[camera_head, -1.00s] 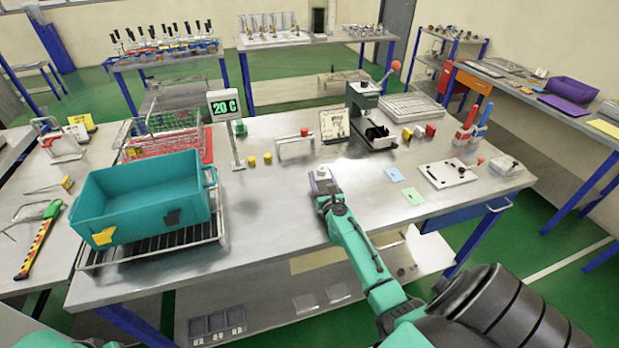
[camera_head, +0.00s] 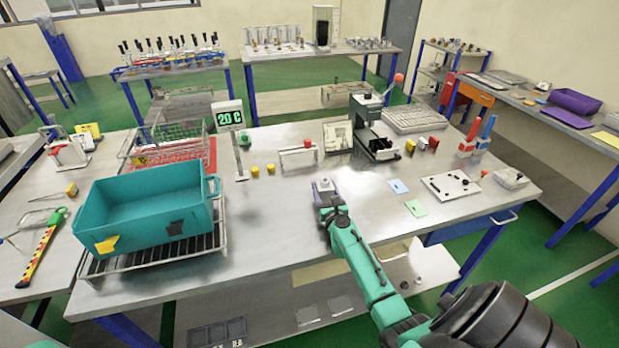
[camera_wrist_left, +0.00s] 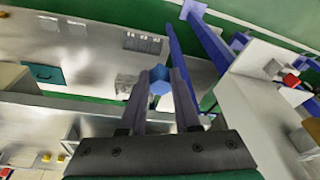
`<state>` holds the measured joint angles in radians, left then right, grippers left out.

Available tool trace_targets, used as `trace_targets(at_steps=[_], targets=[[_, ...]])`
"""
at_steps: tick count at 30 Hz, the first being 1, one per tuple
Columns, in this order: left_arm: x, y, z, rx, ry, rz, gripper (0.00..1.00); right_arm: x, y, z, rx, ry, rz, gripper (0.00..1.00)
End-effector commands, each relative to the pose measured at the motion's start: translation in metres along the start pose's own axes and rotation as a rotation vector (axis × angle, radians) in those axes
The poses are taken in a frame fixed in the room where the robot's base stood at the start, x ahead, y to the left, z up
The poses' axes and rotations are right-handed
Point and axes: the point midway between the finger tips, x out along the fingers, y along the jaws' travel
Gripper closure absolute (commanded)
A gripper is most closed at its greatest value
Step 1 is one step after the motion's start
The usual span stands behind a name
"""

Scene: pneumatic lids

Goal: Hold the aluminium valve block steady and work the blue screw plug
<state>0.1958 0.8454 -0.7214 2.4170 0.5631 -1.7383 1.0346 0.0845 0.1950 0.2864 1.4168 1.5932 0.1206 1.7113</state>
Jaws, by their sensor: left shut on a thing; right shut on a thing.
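The aluminium valve block (camera_head: 323,184), small and grey, is at the front middle of the steel bench in the head view. My right gripper (camera_head: 327,199) is shut on it from the near side; its fingertips are small there, and I cannot tell whether the block touches the bench top. In the left wrist view, the blue screw plug (camera_wrist_left: 160,80), with a hexagonal head, is between the fingertips of my left gripper (camera_wrist_left: 159,88), which is shut on it. The plug is apart from the block. My left gripper is outside the head view.
A teal crate (camera_head: 214,190) on a wire rack stands left on the bench (camera_head: 270,225). A display post (camera_head: 229,117), a press (camera_head: 374,130) and a white plate (camera_head: 451,186) stand around the block. Bench top left of the block is clear.

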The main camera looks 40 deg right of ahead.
Motion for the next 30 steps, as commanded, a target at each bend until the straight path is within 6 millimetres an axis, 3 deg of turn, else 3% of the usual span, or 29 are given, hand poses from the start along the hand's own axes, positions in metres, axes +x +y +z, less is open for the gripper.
trace_targets(at_steps=[6,7,9,10,20,23,30], targets=[[0.000,0.000,0.000,0.000,0.000,0.000,1.00,-0.001,0.000,-0.002,0.000,0.004,0.001,1.00],[0.000,0.000,0.000,0.000,0.000,0.000,1.00,-0.001,0.000,-0.002,0.000,0.004,0.001,0.31],[0.000,0.000,0.000,0.000,0.000,0.000,1.00,-0.001,0.000,-0.002,0.000,0.004,0.001,0.05],[0.000,0.000,0.000,0.000,0.000,0.000,1.00,-0.001,0.000,-0.002,0.000,0.004,0.001,0.00],[0.000,0.000,0.000,0.000,0.000,0.000,1.00,-0.007,0.000,-0.002,0.003,0.003,0.000,0.00],[0.000,0.000,0.000,0.000,0.000,0.000,1.00,-0.024,0.000,-0.003,0.004,0.006,0.000,0.00],[0.000,0.000,0.000,0.000,0.000,0.000,1.00,-0.091,0.001,-0.003,0.003,0.007,-0.001,0.00]])
